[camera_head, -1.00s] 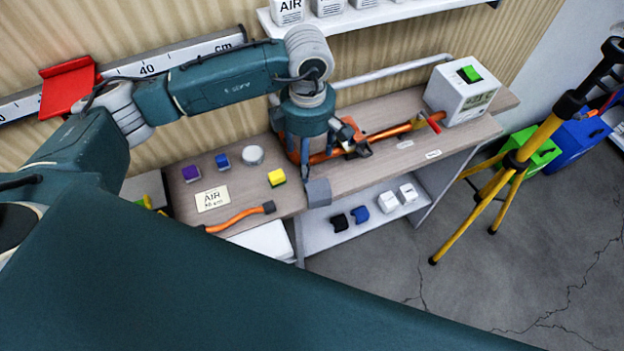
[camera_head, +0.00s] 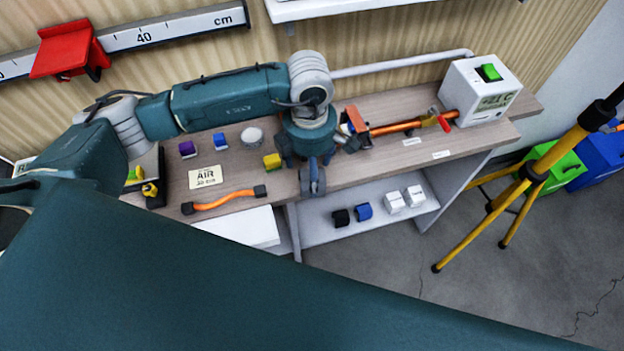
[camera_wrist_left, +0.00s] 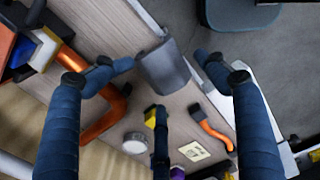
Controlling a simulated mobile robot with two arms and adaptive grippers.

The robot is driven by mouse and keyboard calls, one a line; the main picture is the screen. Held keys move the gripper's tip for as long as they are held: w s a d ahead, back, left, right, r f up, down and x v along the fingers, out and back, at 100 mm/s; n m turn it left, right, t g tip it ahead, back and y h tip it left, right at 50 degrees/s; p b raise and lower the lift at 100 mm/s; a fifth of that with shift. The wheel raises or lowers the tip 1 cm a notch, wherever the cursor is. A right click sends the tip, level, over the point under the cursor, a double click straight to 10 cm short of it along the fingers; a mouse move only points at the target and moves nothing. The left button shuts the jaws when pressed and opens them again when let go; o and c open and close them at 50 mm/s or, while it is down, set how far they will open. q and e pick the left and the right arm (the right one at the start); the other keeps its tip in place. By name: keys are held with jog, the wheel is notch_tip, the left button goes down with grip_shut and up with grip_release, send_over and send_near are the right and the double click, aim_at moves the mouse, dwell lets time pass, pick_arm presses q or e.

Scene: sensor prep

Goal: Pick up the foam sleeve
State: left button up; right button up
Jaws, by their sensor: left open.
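A grey, blocky sleeve-like piece, which I take for the foam sleeve (camera_wrist_left: 165,68), stands near the front edge of the wooden bench (camera_head: 345,180). In the left wrist view it is between the spread fingers of my left gripper (camera_wrist_left: 163,62), with a gap visible on each side. In the head view my left gripper (camera_head: 308,168) is open, low over the bench's front edge. Its fingers hide most of the sleeve there. My right gripper is not in view.
A yellow block (camera_head: 272,162), a white round piece (camera_head: 252,137) and an orange hose (camera_head: 225,199) lie left of the gripper. A lower shelf (camera_head: 335,222) holds several small blocks.

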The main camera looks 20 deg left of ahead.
pick_arm(q)
jog(key=f, duration=0.1)
jog(key=f+b, duration=0.1)
jog(key=f, duration=0.2)
jog(key=shift+s+d+f, duration=0.1)
jog(key=shift+s+f, duration=0.15)
jog(key=shift+s, duration=0.05)
jog(key=shift+r, duration=0.1)
jog(key=shift+c, duration=0.4)
jog(key=shift+w+r, duration=0.1)
jog(key=shift+r, duration=0.05)
jog(key=shift+c, duration=1.1)
